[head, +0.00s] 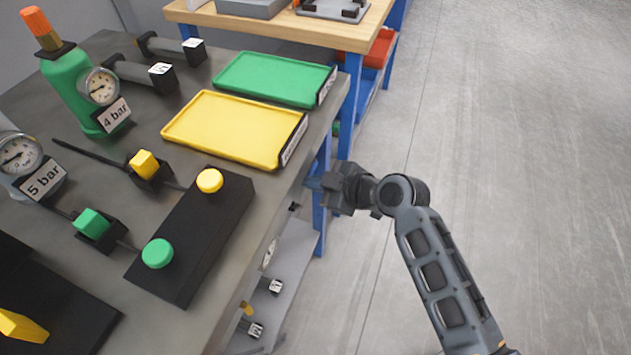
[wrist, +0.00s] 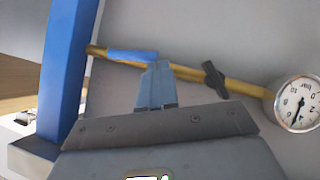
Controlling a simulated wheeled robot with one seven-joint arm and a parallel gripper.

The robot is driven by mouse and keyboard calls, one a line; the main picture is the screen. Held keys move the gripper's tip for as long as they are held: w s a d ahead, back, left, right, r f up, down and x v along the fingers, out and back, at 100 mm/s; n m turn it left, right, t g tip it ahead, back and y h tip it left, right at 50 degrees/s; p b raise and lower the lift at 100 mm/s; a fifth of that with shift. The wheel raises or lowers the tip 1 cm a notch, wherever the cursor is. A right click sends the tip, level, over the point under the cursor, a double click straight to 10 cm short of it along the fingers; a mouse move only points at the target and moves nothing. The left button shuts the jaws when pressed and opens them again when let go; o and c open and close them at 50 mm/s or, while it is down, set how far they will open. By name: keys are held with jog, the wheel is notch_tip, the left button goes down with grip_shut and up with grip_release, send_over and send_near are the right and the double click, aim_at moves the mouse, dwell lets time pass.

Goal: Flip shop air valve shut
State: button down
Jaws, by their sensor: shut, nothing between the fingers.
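In the wrist view a yellow pipe (wrist: 187,72) runs across under the bench. A blue lever-like piece (wrist: 133,56) lies along it, and a dark handle-shaped piece (wrist: 214,79) sits across it farther right. I cannot tell for sure which one is the air valve's handle. A round white gauge (wrist: 298,103) is at the pipe's right end. My gripper (wrist: 156,66) is shut and empty, its tips just below the pipe between the two pieces; contact is unclear. In the head view my gripper (head: 311,183) is at the bench's right edge, beside a blue leg.
A blue bench leg (wrist: 68,70) stands close at left in the wrist view. Above, the bench (head: 100,165) holds yellow (head: 225,128) and green (head: 275,78) trays and a black button box (head: 195,235). A lower shelf (head: 290,275) is below. Floor at right is clear.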

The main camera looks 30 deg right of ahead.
jog(key=w+d+f+n+t+h+b, duration=0.2)
jog(key=f+n+t+b, duration=0.4)
jog(key=b, duration=2)
jog(key=shift+w+d+f+n+h+b, duration=0.4)
jog(key=shift+d+f+n, duration=0.15)
jog(key=shift+f, duration=0.8)
